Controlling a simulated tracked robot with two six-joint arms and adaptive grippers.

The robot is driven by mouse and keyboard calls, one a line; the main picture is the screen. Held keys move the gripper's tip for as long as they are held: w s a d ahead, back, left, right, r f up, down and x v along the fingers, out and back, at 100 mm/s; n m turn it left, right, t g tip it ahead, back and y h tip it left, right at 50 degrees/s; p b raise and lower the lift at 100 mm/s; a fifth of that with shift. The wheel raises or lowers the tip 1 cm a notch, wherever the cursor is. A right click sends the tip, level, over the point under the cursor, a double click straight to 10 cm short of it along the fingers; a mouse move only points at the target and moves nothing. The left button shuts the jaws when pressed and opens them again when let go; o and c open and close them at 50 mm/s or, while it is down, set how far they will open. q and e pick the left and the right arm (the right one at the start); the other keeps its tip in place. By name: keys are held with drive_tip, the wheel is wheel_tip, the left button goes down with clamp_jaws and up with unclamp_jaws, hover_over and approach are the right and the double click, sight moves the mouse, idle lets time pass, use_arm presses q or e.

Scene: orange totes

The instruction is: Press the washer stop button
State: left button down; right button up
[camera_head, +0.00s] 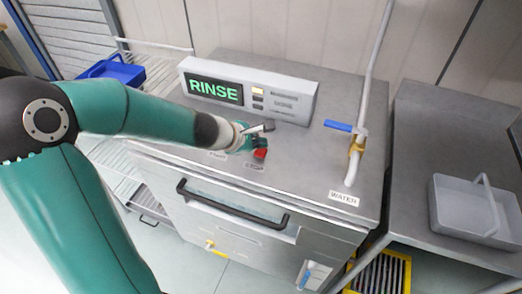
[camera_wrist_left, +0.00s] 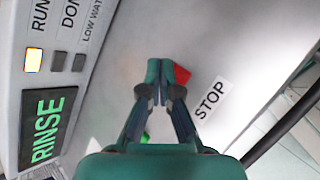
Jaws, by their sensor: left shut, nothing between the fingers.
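The washer (camera_head: 330,150) is a steel machine with a flat top. The red stop button (camera_head: 260,154) sits near the front edge of its top, above a STOP label (camera_head: 254,166). In the left wrist view the red button (camera_wrist_left: 182,74) is partly hidden behind my fingertips, beside the STOP label (camera_wrist_left: 211,100). My left gripper (camera_head: 262,137) is shut and empty, close to the red button. In the left wrist view its fingertips (camera_wrist_left: 160,68) are together right next to the button; contact cannot be told. A bit of green (camera_wrist_left: 145,137) shows between the fingers. My right gripper is not in view.
A display box (camera_head: 300,96) reading RINSE, with a lit yellow lamp (camera_head: 258,91), stands behind the button. A pipe with a blue-handled valve (camera_head: 340,126) rises at right. A grey carrier (camera_head: 460,215) sits on the right counter, a blue basket (camera_head: 118,71) at left.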

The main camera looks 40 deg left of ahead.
sight(260, 152)
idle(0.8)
use_arm(q)
drive_tip(key=shift+f+b, duration=0.4)
drive_tip(key=shift+f+b, duration=0.45)
drive_tip(key=shift+b, duration=0.05)
idle(0.6)
idle(0.4)
drive_tip(key=shift+r+p, duration=0.85)
drive_tip(key=shift+r, duration=0.05)
wheel_tip(260, 152, up, 5)
drive_tip(key=p, duration=0.5)
